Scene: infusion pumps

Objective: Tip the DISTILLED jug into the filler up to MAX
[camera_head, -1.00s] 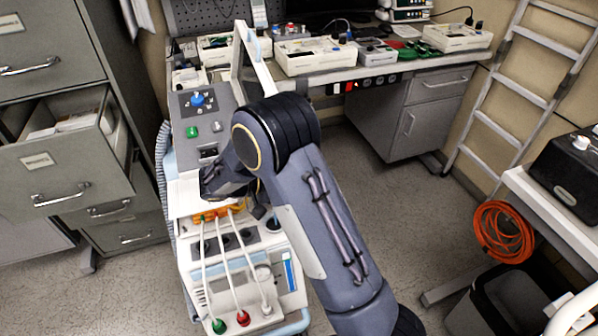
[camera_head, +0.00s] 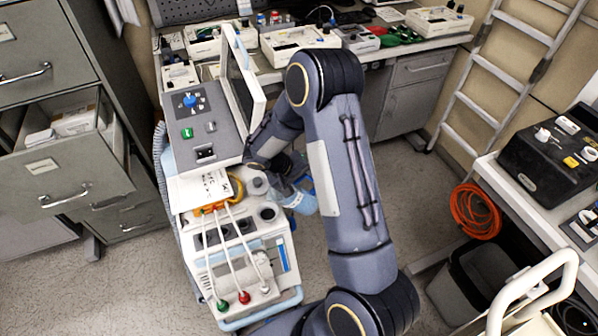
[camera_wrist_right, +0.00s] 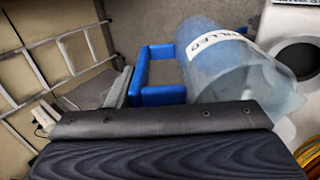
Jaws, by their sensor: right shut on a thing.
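The DISTILLED jug (camera_head: 301,202) is translucent blue and leans tilted at the right side of the white machine. In the right wrist view the jug (camera_wrist_right: 235,82) shows a white label reading "ILLED" and a blue handle (camera_wrist_right: 160,95). My right gripper (camera_head: 278,172) is shut on the jug, partly hidden behind my arm in the head view. A white ring with a dark round opening (camera_wrist_right: 300,57), perhaps the filler, lies right beside the jug. I cannot make out a MAX mark or the water level. My left gripper is not in view.
The machine's console (camera_head: 203,125) and raised screen (camera_head: 243,75) stand just behind the jug. An open file drawer (camera_head: 65,160) is at left.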

